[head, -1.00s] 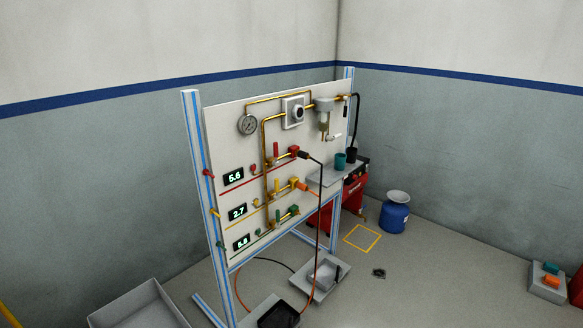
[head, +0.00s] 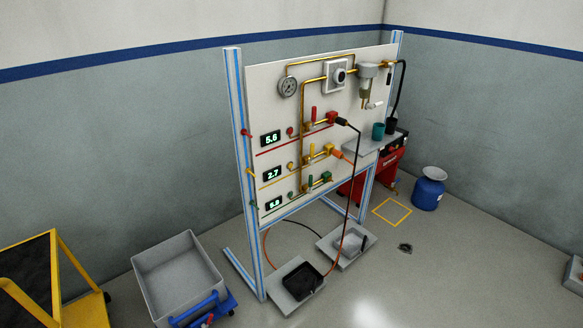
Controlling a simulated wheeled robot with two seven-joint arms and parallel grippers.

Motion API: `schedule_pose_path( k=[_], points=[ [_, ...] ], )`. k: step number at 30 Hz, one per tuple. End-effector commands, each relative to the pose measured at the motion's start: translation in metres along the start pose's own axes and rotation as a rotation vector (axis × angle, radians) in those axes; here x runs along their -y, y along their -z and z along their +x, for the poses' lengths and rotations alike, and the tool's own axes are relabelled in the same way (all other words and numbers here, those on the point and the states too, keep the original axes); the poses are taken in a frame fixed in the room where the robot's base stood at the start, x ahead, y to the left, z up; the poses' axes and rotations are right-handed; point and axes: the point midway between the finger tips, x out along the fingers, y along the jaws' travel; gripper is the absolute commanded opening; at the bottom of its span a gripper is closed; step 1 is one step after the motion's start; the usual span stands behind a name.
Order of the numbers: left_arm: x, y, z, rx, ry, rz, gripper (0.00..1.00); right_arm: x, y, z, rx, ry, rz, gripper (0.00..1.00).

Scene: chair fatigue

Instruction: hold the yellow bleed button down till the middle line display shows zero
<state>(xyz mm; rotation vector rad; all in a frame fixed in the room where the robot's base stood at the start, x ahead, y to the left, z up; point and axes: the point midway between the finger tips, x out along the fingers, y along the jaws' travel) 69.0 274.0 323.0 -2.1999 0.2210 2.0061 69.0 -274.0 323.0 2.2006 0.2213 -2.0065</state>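A white upright panel in a blue-edged frame (head: 233,120) stands ahead of me in the head view. Three dark displays sit on its left side. The middle line display (head: 272,174) reads 2.7. The top display (head: 270,139) reads 5.6, and the bottom display (head: 274,205) seems to read 6.8. A small yellow knob (head: 291,166), perhaps the bleed button, sits right of the middle display on the yellow line. A yellow valve handle (head: 312,150) is further right. Neither of my grippers shows in the view.
A grey bin (head: 150,289) stands left of the panel, beside a yellow cart (head: 84,312). Grey trays (head: 367,240) lie on the floor below the panel, with hoses hanging down. A blue container (head: 427,193) stands at right.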

Motion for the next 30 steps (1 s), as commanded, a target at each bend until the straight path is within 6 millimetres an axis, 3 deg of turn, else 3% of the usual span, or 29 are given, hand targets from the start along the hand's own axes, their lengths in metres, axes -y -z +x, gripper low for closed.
schedule_pose_path(
  k=[3, 11, 30],
  points=[
    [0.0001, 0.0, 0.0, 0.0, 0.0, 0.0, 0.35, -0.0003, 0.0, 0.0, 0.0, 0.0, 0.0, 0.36],
    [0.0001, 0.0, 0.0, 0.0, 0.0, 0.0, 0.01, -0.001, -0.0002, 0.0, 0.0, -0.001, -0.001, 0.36],
    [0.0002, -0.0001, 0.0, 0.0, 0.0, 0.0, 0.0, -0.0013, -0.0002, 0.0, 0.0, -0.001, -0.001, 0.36]
  ],
)
